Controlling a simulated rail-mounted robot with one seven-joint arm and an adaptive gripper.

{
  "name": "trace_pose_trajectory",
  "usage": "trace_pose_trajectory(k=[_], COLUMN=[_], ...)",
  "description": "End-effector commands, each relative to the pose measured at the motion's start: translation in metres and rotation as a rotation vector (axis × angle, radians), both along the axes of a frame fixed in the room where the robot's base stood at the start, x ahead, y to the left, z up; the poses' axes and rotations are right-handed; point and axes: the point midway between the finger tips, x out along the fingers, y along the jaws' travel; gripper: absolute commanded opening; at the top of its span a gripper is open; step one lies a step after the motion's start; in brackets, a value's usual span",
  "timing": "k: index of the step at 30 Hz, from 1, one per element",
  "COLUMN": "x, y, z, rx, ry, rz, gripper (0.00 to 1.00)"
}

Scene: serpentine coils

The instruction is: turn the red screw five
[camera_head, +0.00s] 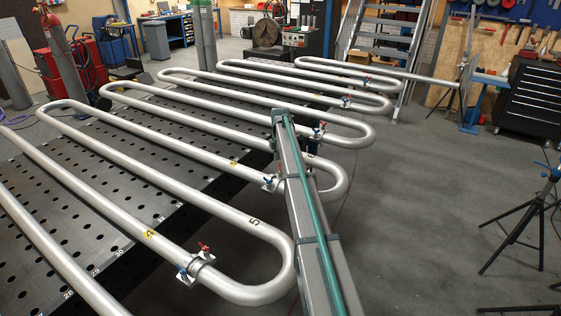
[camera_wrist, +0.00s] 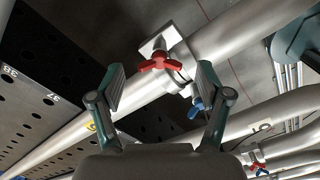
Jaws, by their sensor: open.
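In the wrist view a red screw (camera_wrist: 161,62) with a winged handle sits on a silver clamp (camera_wrist: 155,45) around a thick pipe. My gripper (camera_wrist: 162,76) is open, and its two fingers stand to the left and right below this screw in the picture. The fingers look clear of it and hold nothing. A blue screw (camera_wrist: 195,107) is on the same clamp, partly beside the right finger. In the head view several clamps carry red and blue screws; the nearest red screw (camera_head: 204,247) is near the black 5 on the pipe. I cannot tell which screw is number five.
Silver serpentine pipes (camera_head: 180,190) run over a perforated dark table (camera_head: 75,235). Another red screw (camera_wrist: 258,167) shows at the lower right of the wrist view. Tripod stands (camera_head: 530,205) are at the right. The grey floor (camera_head: 430,200) between is mostly clear.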

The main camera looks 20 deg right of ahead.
Motion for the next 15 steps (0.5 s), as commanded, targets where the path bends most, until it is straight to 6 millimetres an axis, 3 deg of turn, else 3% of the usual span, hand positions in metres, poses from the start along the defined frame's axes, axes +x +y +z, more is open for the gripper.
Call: trace_pose_trajectory(k=[11, 15], x=[0.0002, 0.0001], y=[0.0, 0.0], z=[-0.0069, -0.0068], rx=[0.0, 0.0], ry=[-0.001, -0.001], rz=[0.0, 0.0], gripper=[0.77, 0.57])
